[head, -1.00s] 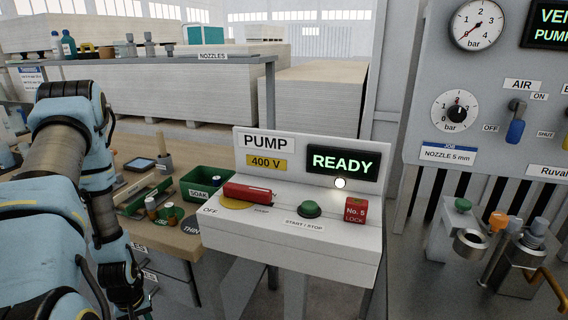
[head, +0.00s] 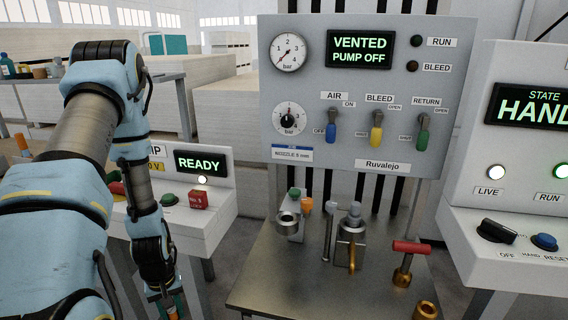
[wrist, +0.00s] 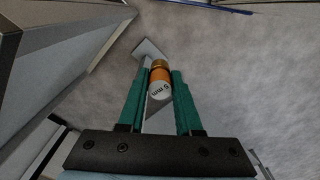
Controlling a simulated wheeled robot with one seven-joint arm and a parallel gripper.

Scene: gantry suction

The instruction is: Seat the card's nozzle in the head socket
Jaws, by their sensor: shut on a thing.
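The card (head: 291,154) on the grey panel reads NOZZLE 5 mm. My gripper (wrist: 159,80) is shut on a nozzle (wrist: 160,90) with a white end marked 5 mm and an orange band. In the head view my gripper (head: 170,301) hangs at the bottom left, left of the metal bench. On the bench are a metal ring fitting (head: 288,224) and a block fitting (head: 351,238) with a grey knob and a brass part. I cannot tell for sure which of these holds the head socket. The nozzle is apart from both.
The metal bench (head: 275,285) also carries an upright tool (head: 328,231), a red-handled valve (head: 403,262) and a brass cup (head: 425,309). The pump console (head: 215,208) stands at left, the HAND console (head: 520,262) at right. The screen (head: 361,50) reads VENTED, PUMP OFF.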

